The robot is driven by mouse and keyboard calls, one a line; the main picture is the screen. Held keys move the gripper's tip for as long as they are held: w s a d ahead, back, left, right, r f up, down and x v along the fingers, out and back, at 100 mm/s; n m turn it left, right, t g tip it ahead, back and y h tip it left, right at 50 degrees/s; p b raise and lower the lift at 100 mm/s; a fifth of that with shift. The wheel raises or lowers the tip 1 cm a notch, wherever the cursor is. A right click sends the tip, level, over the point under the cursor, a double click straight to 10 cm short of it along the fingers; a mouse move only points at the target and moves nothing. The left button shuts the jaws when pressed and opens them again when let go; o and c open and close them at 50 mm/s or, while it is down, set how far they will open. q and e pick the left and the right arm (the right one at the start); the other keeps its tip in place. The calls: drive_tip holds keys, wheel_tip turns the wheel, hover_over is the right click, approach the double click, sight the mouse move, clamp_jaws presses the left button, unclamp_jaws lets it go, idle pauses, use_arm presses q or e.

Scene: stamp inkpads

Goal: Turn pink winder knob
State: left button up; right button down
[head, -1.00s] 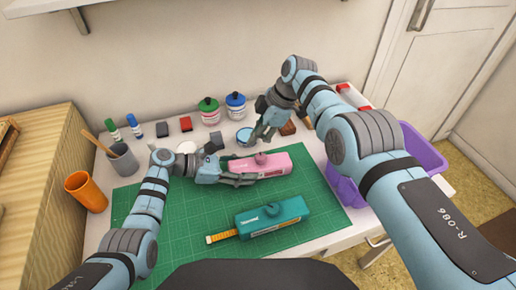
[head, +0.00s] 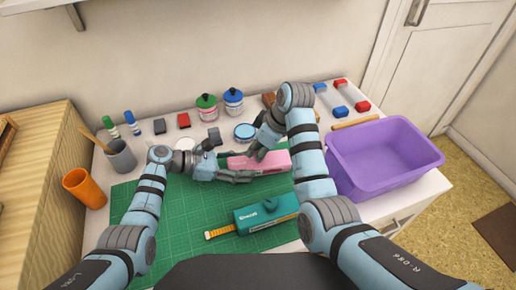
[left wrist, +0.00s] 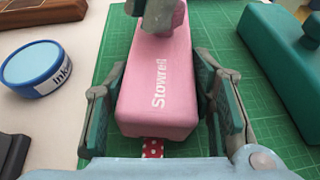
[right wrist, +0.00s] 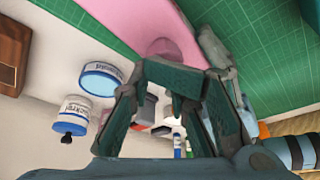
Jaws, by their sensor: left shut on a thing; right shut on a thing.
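The pink winder (head: 277,160) lies on the green cutting mat (head: 180,222), with white lettering and a red dotted tape end in the left wrist view (left wrist: 158,75). My left gripper (head: 236,166) is shut on its body, one finger on each side. My right gripper (head: 259,151) is over the winder and shut on the pink knob (right wrist: 160,47) on its top. In the head view the right gripper hides the knob. The knob also shows partly at the top of the left wrist view (left wrist: 178,14).
A teal winder (head: 266,214) with a yellow tape lies nearer on the mat. A blue ink tin (head: 244,131) and green- and blue-lidded jars stand behind. A purple bin (head: 385,165) is at the right. An orange cup (head: 84,188) and a grey cup (head: 120,157) stand left.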

drive_tip(key=shift+s+a+f, duration=0.3)
drive_tip(key=shift+s, duration=0.1)
drive_tip(key=c, duration=1.7)
unclamp_jaws()
drive_tip(key=o, duration=0.4)
drive_tip(key=shift+w, duration=0.15)
drive_tip(key=shift+d, duration=0.15)
drive_tip(key=shift+w+r, duration=0.1)
drive_tip(key=shift+r, duration=0.1)
